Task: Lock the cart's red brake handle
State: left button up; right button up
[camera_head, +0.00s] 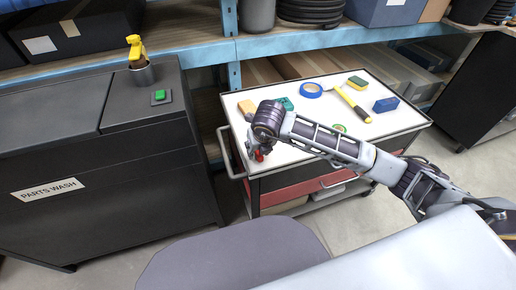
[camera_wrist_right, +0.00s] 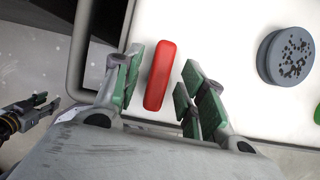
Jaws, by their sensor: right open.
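The cart (camera_head: 393,121) has a white top and stands right of centre in the head view. Its red brake handle (camera_wrist_right: 160,76) shows in the right wrist view, lying lengthwise near the cart's edge. A bit of red (camera_head: 259,156) shows under my right gripper in the head view, mostly hidden by it. My right gripper (camera_head: 256,152) is over the cart's near left corner. In the wrist view its green-padded fingers (camera_wrist_right: 163,80) are open on either side of the handle, with gaps showing. My left gripper (camera_wrist_right: 38,108) seems to show at that view's left edge; its jaw state is unclear.
Blue tape (camera_head: 311,90), a yellow-handled tool (camera_head: 352,103) and a blue block (camera_head: 386,105) lie on the cart. A speckled grey disc (camera_wrist_right: 286,56) lies right of the handle. A dark parts washer (camera_head: 100,150) stands left; shelving (camera_head: 290,43) is behind.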

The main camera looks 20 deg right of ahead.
jog(key=v, duration=1.2)
jog(key=shift+f, duration=0.1)
dwell(0.6)
